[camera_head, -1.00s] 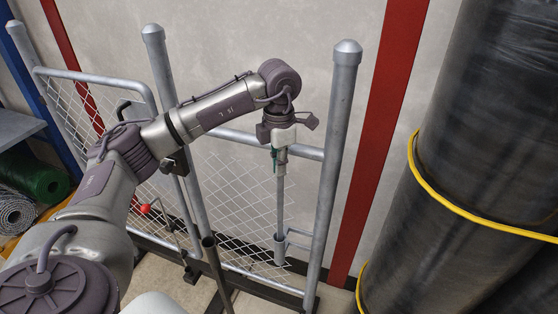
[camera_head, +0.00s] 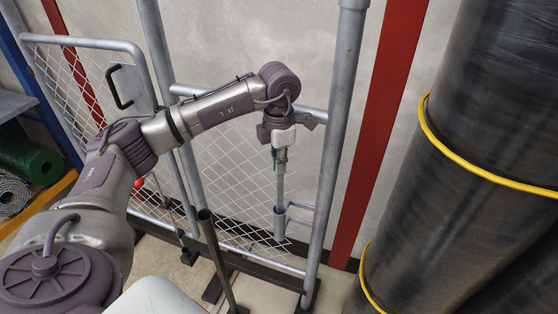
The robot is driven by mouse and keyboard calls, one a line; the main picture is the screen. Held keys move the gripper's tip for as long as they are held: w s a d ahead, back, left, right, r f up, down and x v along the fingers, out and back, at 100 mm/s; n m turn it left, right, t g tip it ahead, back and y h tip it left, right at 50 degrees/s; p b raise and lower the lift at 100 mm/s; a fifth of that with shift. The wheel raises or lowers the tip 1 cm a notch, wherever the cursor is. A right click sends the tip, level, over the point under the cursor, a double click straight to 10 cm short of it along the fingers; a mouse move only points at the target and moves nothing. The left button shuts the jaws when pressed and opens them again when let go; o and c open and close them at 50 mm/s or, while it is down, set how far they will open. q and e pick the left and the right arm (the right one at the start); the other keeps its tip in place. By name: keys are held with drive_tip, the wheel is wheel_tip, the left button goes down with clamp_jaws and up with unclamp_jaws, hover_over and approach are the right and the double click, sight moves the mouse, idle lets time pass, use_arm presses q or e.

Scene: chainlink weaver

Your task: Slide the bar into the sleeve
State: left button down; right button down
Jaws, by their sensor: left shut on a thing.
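My left gripper (camera_head: 280,150) is shut on the upper part of a thin grey bar (camera_head: 281,185), which hangs upright below it. A green piece shows beside the fingers. The short grey sleeve (camera_head: 280,225) is an upright tube joined by a bracket to the right fence post (camera_head: 335,150). The bar's lower end meets the sleeve's mouth and seems to be inside it; how deep is hidden. My right gripper is out of view.
A mesh gate (camera_head: 75,85) with a black handle stands at the left. A dark tube (camera_head: 216,262) rises in front of the fence. Large black rolls (camera_head: 470,130) with yellow bands stand at the right. A green roll (camera_head: 35,160) lies at the left.

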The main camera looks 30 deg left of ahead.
use_arm(q)
drive_tip(key=shift+f, duration=0.15)
drive_tip(key=c, duration=1.2)
unclamp_jaws()
drive_tip(key=shift+c, duration=0.2)
wheel_tip(320, 180, up, 12)
